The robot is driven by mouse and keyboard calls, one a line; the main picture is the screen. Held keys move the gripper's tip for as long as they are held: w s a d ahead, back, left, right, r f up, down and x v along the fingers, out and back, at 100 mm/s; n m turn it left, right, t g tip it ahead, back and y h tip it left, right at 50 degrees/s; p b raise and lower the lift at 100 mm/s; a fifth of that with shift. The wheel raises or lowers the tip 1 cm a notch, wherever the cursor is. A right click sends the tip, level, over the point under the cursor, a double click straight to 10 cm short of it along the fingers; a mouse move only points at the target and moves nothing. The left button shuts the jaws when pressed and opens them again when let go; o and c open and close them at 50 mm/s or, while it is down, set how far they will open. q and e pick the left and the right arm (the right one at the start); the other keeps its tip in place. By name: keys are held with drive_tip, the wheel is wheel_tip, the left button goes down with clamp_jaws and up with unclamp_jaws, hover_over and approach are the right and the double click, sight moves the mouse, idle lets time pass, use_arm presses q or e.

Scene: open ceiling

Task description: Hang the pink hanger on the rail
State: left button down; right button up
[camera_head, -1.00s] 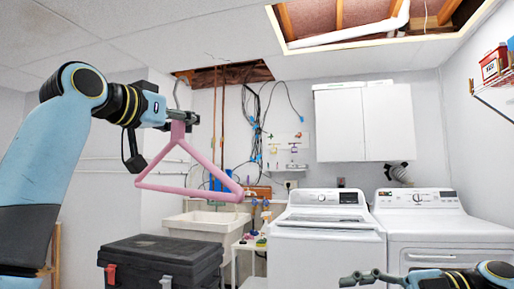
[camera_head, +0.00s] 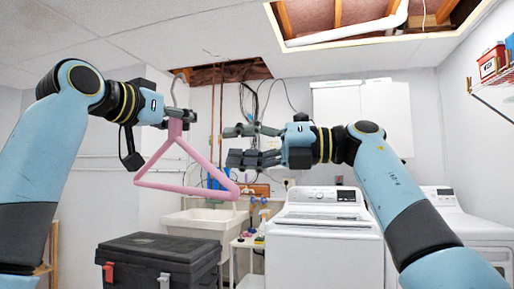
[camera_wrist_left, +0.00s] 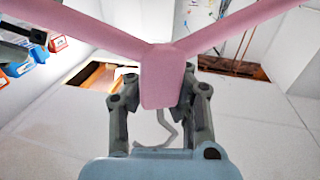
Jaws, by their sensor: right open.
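The pink hanger (camera_head: 187,190) is in the head view, left of centre, with its triangle hanging down in the air. My left gripper (camera_head: 176,118) is shut on its neck. The grey hook (camera_head: 175,88) rises above the fingers. The left wrist view shows the pink neck (camera_wrist_left: 161,75) between the two fingers, with part of the hook (camera_wrist_left: 166,130) beyond. My right gripper (camera_head: 230,144) is open and empty, fingers pointing left, just right of the hanger, apparently apart from it. I cannot make out the rail clearly in either view.
A black toolbox (camera_head: 160,257) stands below the hanger, with a sink (camera_head: 203,222) behind it. A washer (camera_head: 322,240) and a dryer (camera_head: 478,222) stand to the right. White cabinets (camera_head: 335,110) hang behind my right arm. A wall shelf (camera_head: 490,80) is at the far right.

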sight(175, 131)
drive_tip(key=a, duration=0.8)
drive_tip(key=shift+w+a, duration=0.25)
drive_tip(key=shift+w, duration=0.2)
drive_tip(key=shift+f, duration=0.1)
clamp_jaws()
use_arm(q)
drive_tip(key=c, duration=2)
unclamp_jaws()
drive_tip(key=o, duration=0.8)
drive_tip(key=shift+c, duration=0.2)
